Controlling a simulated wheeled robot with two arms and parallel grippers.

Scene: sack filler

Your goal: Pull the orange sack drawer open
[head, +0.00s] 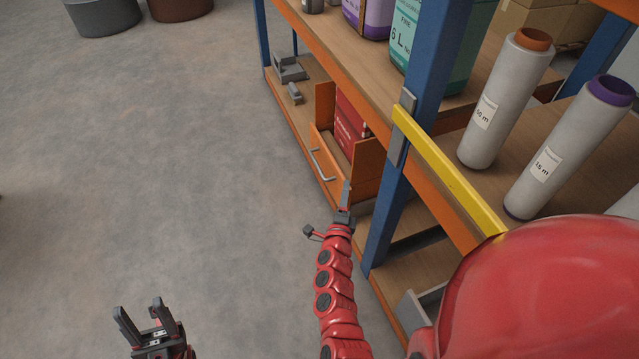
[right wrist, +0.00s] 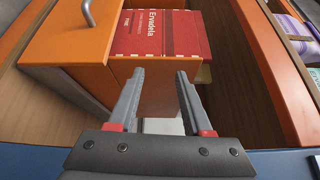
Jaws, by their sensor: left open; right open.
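The orange sack drawer (head: 326,172) sits on the lower shelf, its front near the shelf edge. It holds a red sack (head: 350,122) with white lettering, also seen in the right wrist view (right wrist: 165,33). A grey bar handle (head: 321,164) is on the drawer front; its curved end shows in the right wrist view (right wrist: 88,13). My right gripper (right wrist: 159,76) is open and empty, facing the drawer's side near its front corner. The handle is up and left of the fingers, apart from them. My left gripper (head: 138,312) is open and empty over the floor, far from the drawer.
A blue post (head: 384,222) and a yellow bar (head: 440,165) stand right of the drawer. Grey holders (head: 289,70) lie on the lower shelf beyond it. Jugs and wrapped rolls (head: 505,97) stand on the upper shelf. The floor (head: 170,170) left of the rack is clear.

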